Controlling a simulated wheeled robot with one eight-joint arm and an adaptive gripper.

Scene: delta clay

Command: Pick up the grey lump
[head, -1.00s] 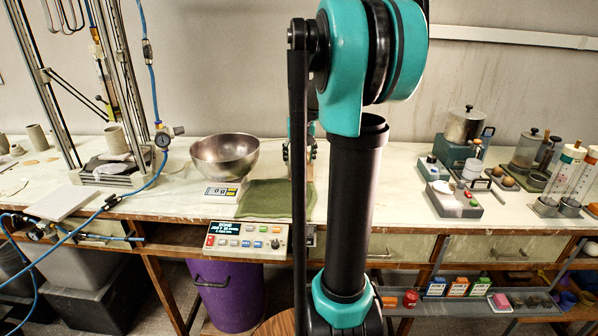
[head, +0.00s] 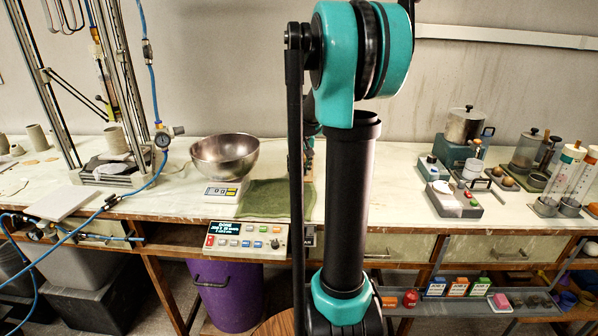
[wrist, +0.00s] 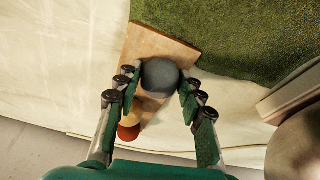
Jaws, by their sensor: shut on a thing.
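The grey lump (wrist: 160,76) is a rounded, smooth ball in the wrist view. My gripper (wrist: 159,86) has a finger on each side of it and is shut on it. Below the lump in the wrist view is a wooden board (wrist: 150,48) on the pale bench top. In the head view my arm hides the lump and most of my gripper. Whether the lump is clear of the board cannot be told.
A small reddish-brown piece (wrist: 129,132) lies close to the fingers. A green cloth (head: 248,199) is beside the board. A steel bowl (head: 224,155) sits on a scale left of my arm. Devices and jars (head: 466,125) stand at the right.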

